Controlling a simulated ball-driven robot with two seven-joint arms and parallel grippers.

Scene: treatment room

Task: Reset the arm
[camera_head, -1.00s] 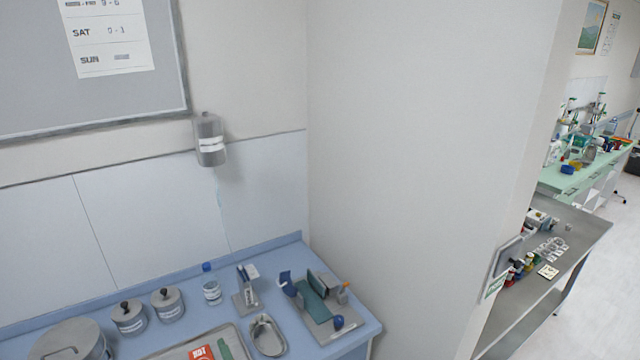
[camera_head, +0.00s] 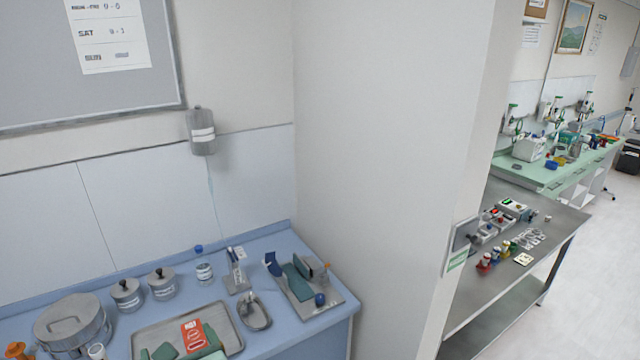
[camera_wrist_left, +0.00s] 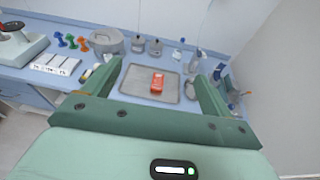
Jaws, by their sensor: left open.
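My left gripper (camera_head: 188,344) shows at the bottom edge of the head view, its green fingers in front of the metal tray (camera_head: 141,333). In the left wrist view my left gripper (camera_wrist_left: 158,70) is open, its fingers wide apart with nothing between them. A red packet (camera_head: 194,334) lies on the tray beyond the fingers; it also shows in the left wrist view (camera_wrist_left: 157,83). I cannot tell the exact height of the fingers above the tray. My right gripper is in neither view.
The blue counter (camera_head: 300,337) holds a large metal drum (camera_head: 72,320), lidded jars (camera_head: 126,294), a bottle (camera_head: 204,272), a kidney dish (camera_head: 254,312) and a tray with teal items (camera_head: 298,280). A wall corner (camera_head: 390,180) bounds the counter. A steel table (camera_head: 540,262) and open floor lie right.

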